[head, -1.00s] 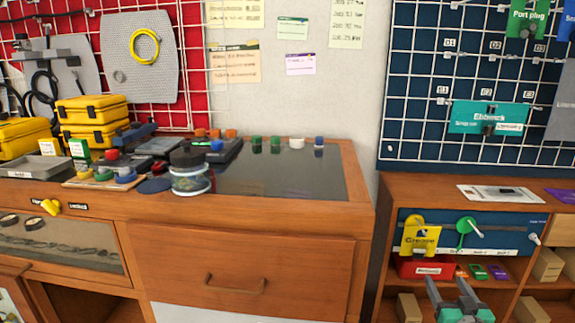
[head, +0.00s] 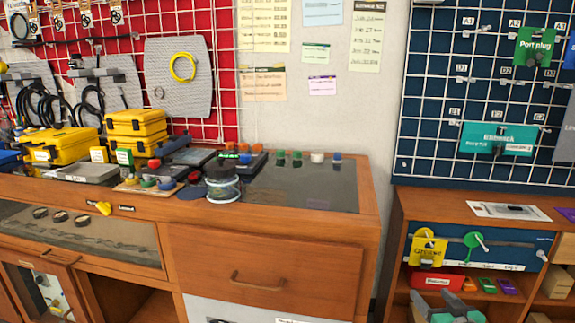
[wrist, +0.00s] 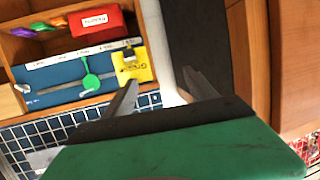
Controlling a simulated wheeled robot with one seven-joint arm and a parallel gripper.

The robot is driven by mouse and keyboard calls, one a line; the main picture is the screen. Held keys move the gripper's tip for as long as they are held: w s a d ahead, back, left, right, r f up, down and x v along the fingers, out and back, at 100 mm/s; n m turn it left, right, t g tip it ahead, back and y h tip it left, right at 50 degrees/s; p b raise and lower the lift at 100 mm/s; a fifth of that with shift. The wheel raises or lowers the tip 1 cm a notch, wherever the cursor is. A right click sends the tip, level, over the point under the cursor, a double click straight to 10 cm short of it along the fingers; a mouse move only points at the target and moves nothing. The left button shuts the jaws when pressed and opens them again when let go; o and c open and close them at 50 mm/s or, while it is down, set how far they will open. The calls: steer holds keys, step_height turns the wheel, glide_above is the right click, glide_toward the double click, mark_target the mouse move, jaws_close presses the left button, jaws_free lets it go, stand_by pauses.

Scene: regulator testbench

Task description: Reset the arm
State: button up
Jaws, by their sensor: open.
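My gripper (head: 440,303) is at the bottom right of the head view, in front of the right-hand shelf unit. In the wrist view its two fingers (wrist: 162,95) are spread apart with nothing between them. Beyond the fingers, in the wrist view, are a blue panel (wrist: 60,88) with a green round tag (wrist: 91,83) and a yellow tag (wrist: 137,66), and a red box (wrist: 97,20). The gripper touches none of these as far as I can see.
The wooden shelf unit (head: 415,205) stands at the right under a blue pegboard (head: 425,110). A narrow gap separates bench and shelf unit.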

steer(key=a+r+n+g+y+p, duration=0.3)
steer(key=a+r+g+p, duration=0.3)
steer(key=a+r+p, duration=0.9)
steer(key=s+a+r+m+g+p, duration=0.1)
steer(key=s+a+r+g+p, duration=0.2)
steer(key=s+a+r+p, duration=0.2)
steer(key=s+a+r+m+g+h+p, duration=0.1)
steer(key=s+a+r+g+p, duration=0.1)
steer(key=s+a+r+p, duration=0.4)
steer(key=s+r+p, duration=0.2)
steer(key=s, duration=0.3)
steer(key=shift+s+a+r+g+h, duration=0.2)
steer(key=shift+g+h, duration=0.1)
steer(key=shift+g, duration=0.1)
steer(key=shift+d, duration=0.15)
